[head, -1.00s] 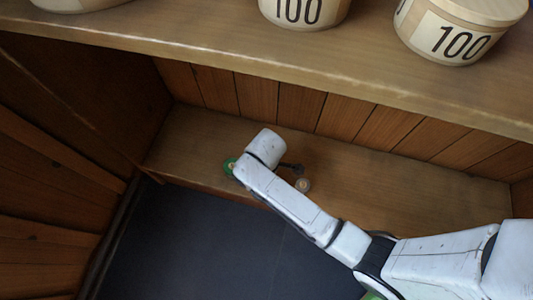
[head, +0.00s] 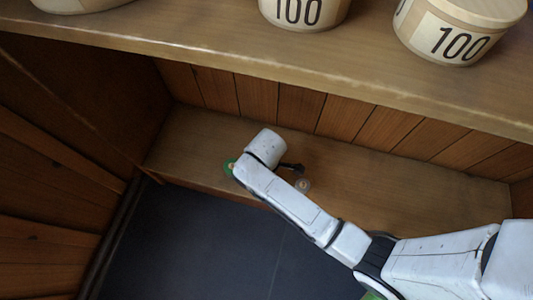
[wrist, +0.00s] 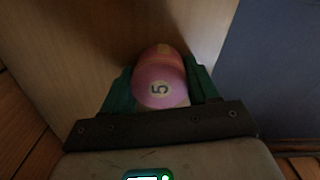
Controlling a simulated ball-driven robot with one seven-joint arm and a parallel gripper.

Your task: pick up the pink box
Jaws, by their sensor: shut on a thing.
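The pink box (wrist: 160,83) is a small rounded, turned piece with a pale round label reading 5. In the wrist view it sits between the two green fingers of my gripper (wrist: 160,72), which are shut on its sides. A duller orange-pink part of it shows just beyond the label end. Whether the box touches the shelf is unclear.
The lower wooden shelf (head: 400,190) is bare to the right. A plank wall (head: 300,110) stands behind it. The upper shelf (head: 200,45) overhangs, with round pale tubs marked 100 (head: 455,35). Dark floor (head: 200,240) lies in front.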

